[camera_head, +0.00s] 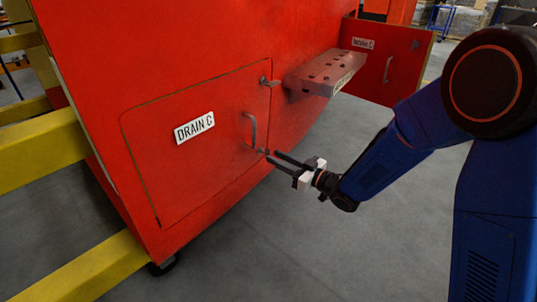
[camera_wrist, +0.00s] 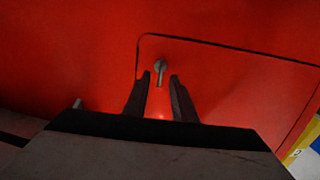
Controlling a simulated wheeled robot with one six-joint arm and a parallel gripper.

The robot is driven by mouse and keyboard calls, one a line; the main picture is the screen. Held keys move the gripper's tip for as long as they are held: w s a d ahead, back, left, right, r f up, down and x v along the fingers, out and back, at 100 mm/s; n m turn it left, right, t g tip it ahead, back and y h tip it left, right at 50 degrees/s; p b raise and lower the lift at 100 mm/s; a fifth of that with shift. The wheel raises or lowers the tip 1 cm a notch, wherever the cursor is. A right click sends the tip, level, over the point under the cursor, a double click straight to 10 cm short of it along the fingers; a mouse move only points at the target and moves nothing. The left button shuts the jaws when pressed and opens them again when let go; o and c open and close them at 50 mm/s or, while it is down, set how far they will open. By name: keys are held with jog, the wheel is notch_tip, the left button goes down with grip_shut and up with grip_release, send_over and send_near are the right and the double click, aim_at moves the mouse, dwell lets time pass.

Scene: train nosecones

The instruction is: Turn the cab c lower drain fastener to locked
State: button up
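The red drain panel (camera_head: 195,150) labelled DRAIN C is shut flush in the red nosecone side. Its lower fastener (camera_head: 263,151) is a small grey piece at the panel's lower right edge. In the wrist view this fastener (camera_wrist: 160,70) shows a round head with a short lever pointing down the picture, near the panel corner. My gripper (camera_head: 272,156) is open, its two dark fingers pointing at the fastener. In the wrist view the fingertips (camera_wrist: 160,77) stand on either side of the lever, with gaps; contact is not visible.
The upper fastener (camera_head: 268,82) and a grey handle (camera_head: 251,130) are on the same panel edge. A perforated step (camera_head: 325,72) juts out above right, near an open red door (camera_head: 388,60). Yellow beams (camera_head: 40,150) stand left. The grey floor (camera_head: 330,240) is clear.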

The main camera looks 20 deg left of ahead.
jog(key=shift+x, duration=2.25)
grip_shut()
